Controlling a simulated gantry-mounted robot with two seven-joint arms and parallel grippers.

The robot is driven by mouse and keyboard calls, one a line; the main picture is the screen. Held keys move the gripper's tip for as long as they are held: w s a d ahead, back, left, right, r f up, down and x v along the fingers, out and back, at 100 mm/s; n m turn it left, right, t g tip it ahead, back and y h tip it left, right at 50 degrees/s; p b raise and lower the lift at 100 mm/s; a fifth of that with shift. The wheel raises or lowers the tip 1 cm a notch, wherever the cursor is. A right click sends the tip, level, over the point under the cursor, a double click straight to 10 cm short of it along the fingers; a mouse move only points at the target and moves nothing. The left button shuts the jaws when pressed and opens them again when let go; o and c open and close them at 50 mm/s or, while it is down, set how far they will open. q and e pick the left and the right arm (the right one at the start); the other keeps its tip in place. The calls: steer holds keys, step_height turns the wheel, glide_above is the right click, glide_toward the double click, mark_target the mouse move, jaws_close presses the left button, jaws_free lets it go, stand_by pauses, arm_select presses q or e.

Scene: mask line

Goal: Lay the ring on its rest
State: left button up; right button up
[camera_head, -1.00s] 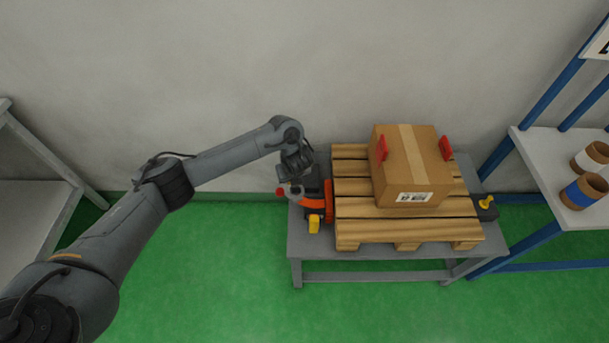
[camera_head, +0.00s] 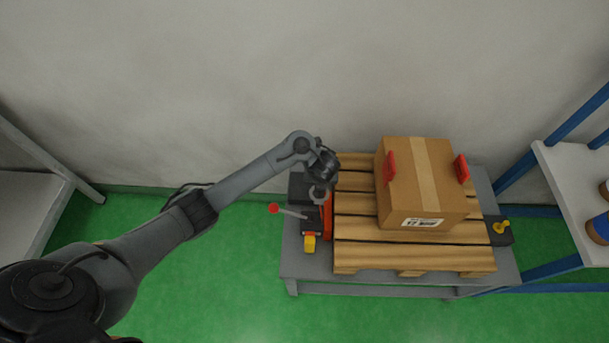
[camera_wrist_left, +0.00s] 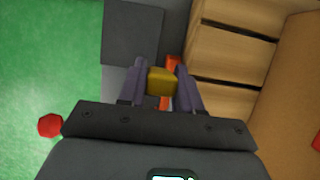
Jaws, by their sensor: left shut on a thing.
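My left gripper (camera_head: 319,193) is over the left side of the pallet, above a clamp-like device. In the left wrist view the gripper (camera_wrist_left: 160,88) is shut on a yellow piece (camera_wrist_left: 161,80). Only a blocky face of this piece shows, so I cannot tell if it is the ring. An orange-red part (camera_head: 327,216) of the device stands against the pallet's left edge. A grey lever with a red ball (camera_head: 273,209) sticks out to the left. A yellow block (camera_head: 309,243) sits at the device's front. I cannot make out the rest for certain. My right gripper is out of view.
A cardboard box (camera_head: 434,188) with red corner pieces stands on the wooden pallet (camera_head: 405,259), on a grey table (camera_head: 375,284). A dark device with a yellow knob (camera_head: 502,227) sits right of the pallet. A blue-framed shelf (camera_head: 572,180) is at far right.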

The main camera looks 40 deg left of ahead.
arm_select(q)
steer(key=a+f+b, duration=0.1)
steer(key=a+f, duration=0.1)
steer(key=w+a+f+b, duration=0.1)
steer(key=a+b, duration=0.1)
steer(key=a, duration=0.1)
steer(key=w+a+f+b, duration=0.1)
steer(key=a+f+b, duration=0.1)
steer(key=a, duration=0.1)
steer(key=shift+w+a+f, duration=0.15)
steer(key=shift+a+f, duration=0.1)
steer(key=shift+f, duration=0.05)
steer(key=shift+w+a+f, duration=0.1)
steer(key=shift+a, duration=0.2)
step_height(320, 180, down, 4)
steer(key=b, duration=0.3)
steer(key=o, duration=1.1)
steer(key=shift+c, duration=0.2)
